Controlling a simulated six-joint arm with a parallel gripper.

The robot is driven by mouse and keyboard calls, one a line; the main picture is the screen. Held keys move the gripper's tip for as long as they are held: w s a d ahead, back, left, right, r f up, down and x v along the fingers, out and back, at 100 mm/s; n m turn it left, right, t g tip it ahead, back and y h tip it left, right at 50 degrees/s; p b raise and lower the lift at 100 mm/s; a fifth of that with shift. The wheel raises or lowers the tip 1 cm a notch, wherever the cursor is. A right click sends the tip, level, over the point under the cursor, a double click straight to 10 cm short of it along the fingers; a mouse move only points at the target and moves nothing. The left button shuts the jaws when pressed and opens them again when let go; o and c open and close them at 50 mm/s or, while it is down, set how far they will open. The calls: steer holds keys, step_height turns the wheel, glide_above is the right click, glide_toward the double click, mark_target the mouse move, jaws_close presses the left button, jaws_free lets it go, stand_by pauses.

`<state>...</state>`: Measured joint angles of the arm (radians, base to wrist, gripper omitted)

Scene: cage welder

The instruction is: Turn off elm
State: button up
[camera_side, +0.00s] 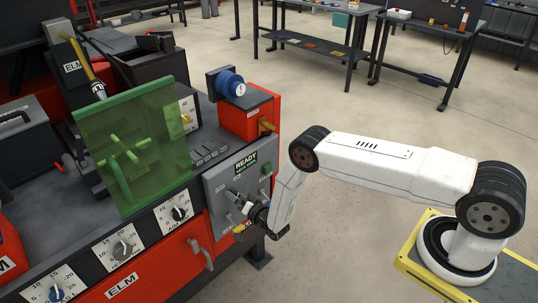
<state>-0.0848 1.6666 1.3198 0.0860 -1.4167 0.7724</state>
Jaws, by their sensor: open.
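The ELM machine (121,284) is a red and dark grey bench unit filling the left side. Its grey control panel (222,183) with the "READY" label (245,162) and a green button (266,169) faces my arm. A blue round knob or plug (232,86) sits on top of a red box with a yellow lever (266,126). Several dials line the front, one at the front right (179,213). My gripper (247,221) is at the panel's lower part, close to its small switches. Its fingers are small and dark here, and contact is unclear.
A green see-through shield (135,150) stands on the machine. Dark workbenches (316,45) stand at the back. The floor (350,235) between the machine and my base is clear.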

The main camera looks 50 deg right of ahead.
steer(key=shift+w, duration=0.2)
jaws_close()
steer(key=shift+n, duration=0.5)
steer(key=n, duration=1.1)
steer(key=shift+a, duration=0.15)
stand_by(0.4)
